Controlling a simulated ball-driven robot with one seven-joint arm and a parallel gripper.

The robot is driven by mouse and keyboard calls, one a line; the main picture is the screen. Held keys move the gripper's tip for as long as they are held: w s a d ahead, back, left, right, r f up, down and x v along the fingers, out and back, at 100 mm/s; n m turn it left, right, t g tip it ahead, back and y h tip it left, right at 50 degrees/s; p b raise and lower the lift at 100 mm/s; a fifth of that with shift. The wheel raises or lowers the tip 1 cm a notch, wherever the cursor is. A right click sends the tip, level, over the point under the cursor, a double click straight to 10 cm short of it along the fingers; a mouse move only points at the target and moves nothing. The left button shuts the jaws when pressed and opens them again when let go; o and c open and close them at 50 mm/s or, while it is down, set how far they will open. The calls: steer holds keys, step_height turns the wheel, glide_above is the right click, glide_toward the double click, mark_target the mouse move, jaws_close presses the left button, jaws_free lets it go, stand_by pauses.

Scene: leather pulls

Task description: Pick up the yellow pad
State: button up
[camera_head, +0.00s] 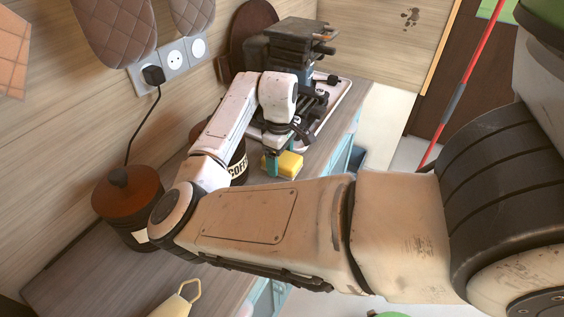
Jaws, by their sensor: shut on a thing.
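The yellow pad (288,165) is a small block near the front edge of the wooden counter, in the middle of the head view. My gripper (271,162) reaches down to it from above, with teal fingertips at its left side. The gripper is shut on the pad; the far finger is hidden. I cannot tell whether the pad touches the counter or is slightly raised.
A dark coffee canister (238,163) stands close behind my wrist. A brown-lidded pot (128,199) is at the left. A dark machine on a white tray (338,97) stands beyond the gripper. The counter's front edge is close.

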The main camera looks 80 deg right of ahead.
steer(key=shift+c, duration=1)
steer(key=shift+r, duration=0.1)
steer(key=shift+r, duration=0.6)
steer(key=s+a+r, duration=0.1)
steer(key=r, duration=0.1)
steer(key=s+a+r, duration=0.1)
steer(key=r, duration=0.1)
steer(key=s+r, duration=0.1)
steer(key=r, duration=0.2)
steer(key=shift+a, duration=0.4)
steer(key=s+a+r+p, duration=0.1)
steer(key=s+a+r, duration=0.3)
steer(key=s+a, duration=0.3)
steer(key=shift+r, duration=0.3)
